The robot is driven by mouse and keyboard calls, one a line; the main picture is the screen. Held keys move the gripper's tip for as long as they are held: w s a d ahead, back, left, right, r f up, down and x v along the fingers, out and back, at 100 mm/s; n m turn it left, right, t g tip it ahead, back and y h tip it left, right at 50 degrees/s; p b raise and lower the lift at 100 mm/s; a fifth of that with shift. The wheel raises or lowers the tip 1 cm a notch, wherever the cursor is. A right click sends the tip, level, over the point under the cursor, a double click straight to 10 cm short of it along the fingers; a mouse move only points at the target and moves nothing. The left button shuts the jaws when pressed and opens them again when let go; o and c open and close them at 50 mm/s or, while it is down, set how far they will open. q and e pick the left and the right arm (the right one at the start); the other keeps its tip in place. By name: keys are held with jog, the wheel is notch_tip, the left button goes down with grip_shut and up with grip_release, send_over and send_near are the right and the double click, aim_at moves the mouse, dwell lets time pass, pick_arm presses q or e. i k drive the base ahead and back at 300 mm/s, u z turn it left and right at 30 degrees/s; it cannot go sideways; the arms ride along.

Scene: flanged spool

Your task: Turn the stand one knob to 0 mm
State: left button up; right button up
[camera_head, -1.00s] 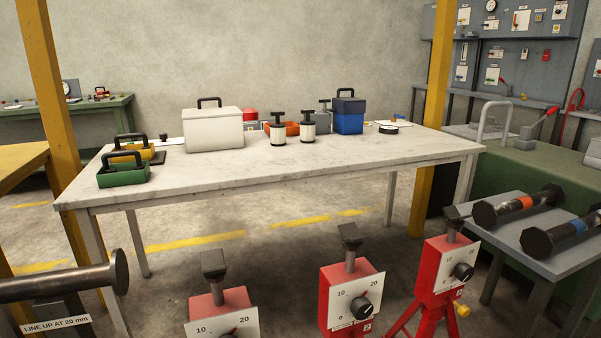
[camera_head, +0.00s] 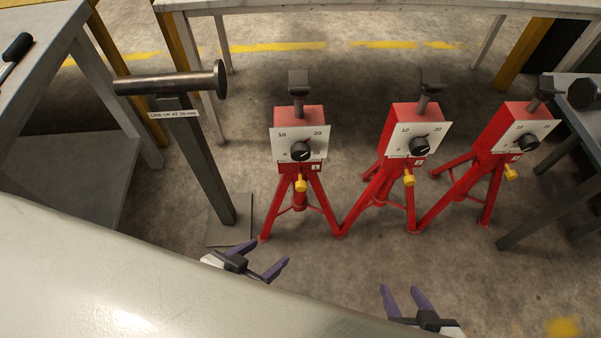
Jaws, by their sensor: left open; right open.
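Stand one (camera_head: 293,183) is the leftmost of three red tripod stands and carries a plate marked 1. Its black round knob (camera_head: 300,151) sits on a white dial plate (camera_head: 284,146) marked 0, 10 and 20. The knob's exact setting is too small to read surely. A dark block tops its post. My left gripper (camera_head: 271,251) is open and empty, below and left of stand one, apart from the knob. My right gripper (camera_head: 400,289) is open and empty, lower right, below stand two (camera_head: 399,130).
Stand three (camera_head: 505,137) is at right, near a grey table. A metal flanged bar (camera_head: 170,83) rests on a grey post (camera_head: 197,165) labelled "LINE UP AT 20 mm". A pale surface (camera_head: 110,280) fills the lower left. Bare floor lies between my grippers and the stands.

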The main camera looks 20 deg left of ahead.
aim_at(299, 152)
jog(key=k, duration=1.15)
jog(key=u, duration=0.9)
jog(key=i, duration=0.95)
jog(key=u, duration=0.2)
